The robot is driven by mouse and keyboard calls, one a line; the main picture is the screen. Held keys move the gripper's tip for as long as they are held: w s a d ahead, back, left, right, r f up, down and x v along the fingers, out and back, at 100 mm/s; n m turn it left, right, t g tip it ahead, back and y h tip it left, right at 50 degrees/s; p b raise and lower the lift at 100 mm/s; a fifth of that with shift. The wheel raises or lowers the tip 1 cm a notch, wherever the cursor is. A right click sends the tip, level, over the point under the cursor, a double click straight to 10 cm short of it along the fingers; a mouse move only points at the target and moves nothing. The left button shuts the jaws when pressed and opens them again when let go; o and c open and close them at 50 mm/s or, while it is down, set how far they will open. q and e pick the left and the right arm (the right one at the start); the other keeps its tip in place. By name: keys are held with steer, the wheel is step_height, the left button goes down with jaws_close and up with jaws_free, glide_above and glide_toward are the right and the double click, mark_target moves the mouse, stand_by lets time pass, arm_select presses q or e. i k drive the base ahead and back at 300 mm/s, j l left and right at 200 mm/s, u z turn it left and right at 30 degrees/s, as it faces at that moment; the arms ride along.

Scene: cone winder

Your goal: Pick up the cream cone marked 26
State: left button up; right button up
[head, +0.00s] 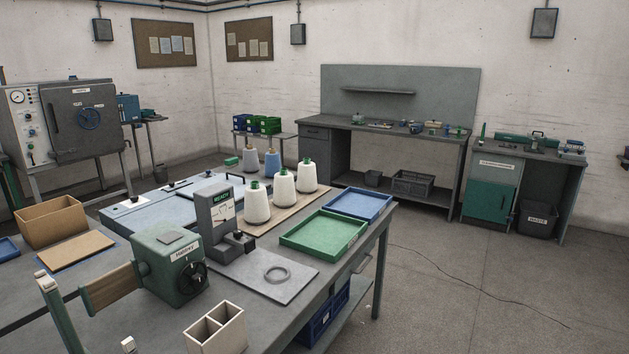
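Three cream cones with green tops stand upright in a row on a brown board (272,222) on the near table: a front one (257,208), a middle one (284,190) and a rear one (307,177). No number is readable on any of them, so I cannot tell which is marked 26. Two grey-blue cones, one on the left (250,161) and one on the right (272,164), stand behind them. Neither of my grippers shows in the head view.
A grey instrument (216,225) stands left of the front cream cone. A green tray (324,234) and a blue tray (358,204) lie to the right. A green machine (168,267) and a divided box (215,330) are nearer. Open floor (450,290) lies right of the table.

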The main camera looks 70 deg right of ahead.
mark_target(307, 181)
steer(key=z, duration=2.35)
